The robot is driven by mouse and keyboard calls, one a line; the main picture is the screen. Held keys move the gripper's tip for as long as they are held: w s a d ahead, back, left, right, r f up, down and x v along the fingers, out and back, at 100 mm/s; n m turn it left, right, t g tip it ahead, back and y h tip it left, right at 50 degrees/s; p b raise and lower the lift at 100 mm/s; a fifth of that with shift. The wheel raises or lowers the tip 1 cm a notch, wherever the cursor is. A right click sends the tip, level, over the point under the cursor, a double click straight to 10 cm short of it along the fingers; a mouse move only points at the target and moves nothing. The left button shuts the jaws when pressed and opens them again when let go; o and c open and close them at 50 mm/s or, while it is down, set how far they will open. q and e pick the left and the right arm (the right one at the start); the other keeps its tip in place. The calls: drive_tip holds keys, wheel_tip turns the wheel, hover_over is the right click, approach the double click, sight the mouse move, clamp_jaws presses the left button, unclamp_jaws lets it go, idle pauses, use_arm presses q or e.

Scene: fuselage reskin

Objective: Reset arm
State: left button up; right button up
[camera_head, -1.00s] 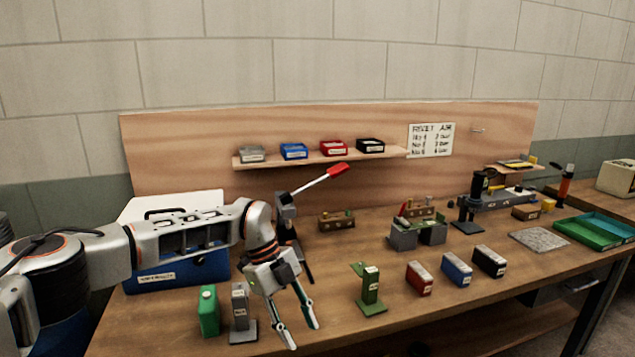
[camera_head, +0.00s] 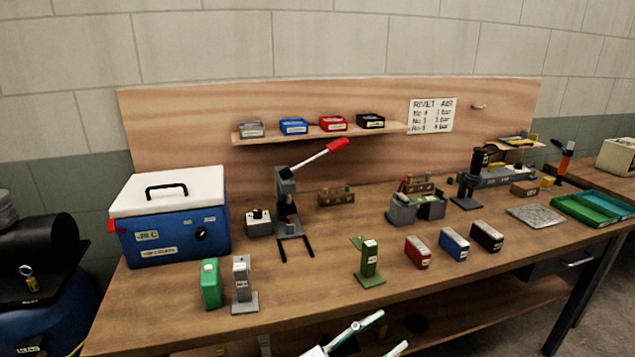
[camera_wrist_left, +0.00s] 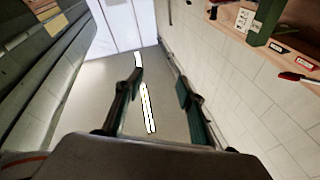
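My left gripper (camera_head: 391,331) shows at the bottom edge of the head view, in front of and below the bench's front edge. Its two fingers are spread, with nothing visible between them. Most of the left arm is out of the picture. In the left wrist view the gripper (camera_wrist_left: 159,66) has its fingers apart and empty, with wall and ceiling behind them. My right gripper is in neither view.
The wooden bench (camera_head: 320,290) carries a blue cooler (camera_head: 165,240) with a closed white lid, a lever press (camera_head: 287,200) with a red handle, a green stand (camera_head: 369,264) and several small boxes. A shelf (camera_head: 395,126) hangs above. No object touches the gripper.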

use_arm(q)
drive_tip(key=a+f+n+t+y, duration=0.5)
drive_tip(key=a+f+n+y, duration=0.45)
drive_tip(key=a+f, duration=0.45)
drive_tip(key=s+a+f+n+g+y, duration=0.1)
drive_tip(key=s+a+f+g+y, duration=0.1)
drive_tip(key=s+a+f, duration=0.4)
drive_tip(key=s+a+f+n+g+y, duration=0.1)
drive_tip(key=s+a+f+g+y, duration=0.1)
drive_tip(key=s+a+f+y, duration=0.2)
drive_tip(key=s+a+f, duration=0.3)
drive_tip(key=s+a, duration=0.1)
drive_tip(key=a, duration=0.4)
drive_tip(key=shift+s+a+f+y, duration=0.15)
drive_tip(key=shift+a+f+y, duration=0.05)
drive_tip(key=shift+y, duration=0.15)
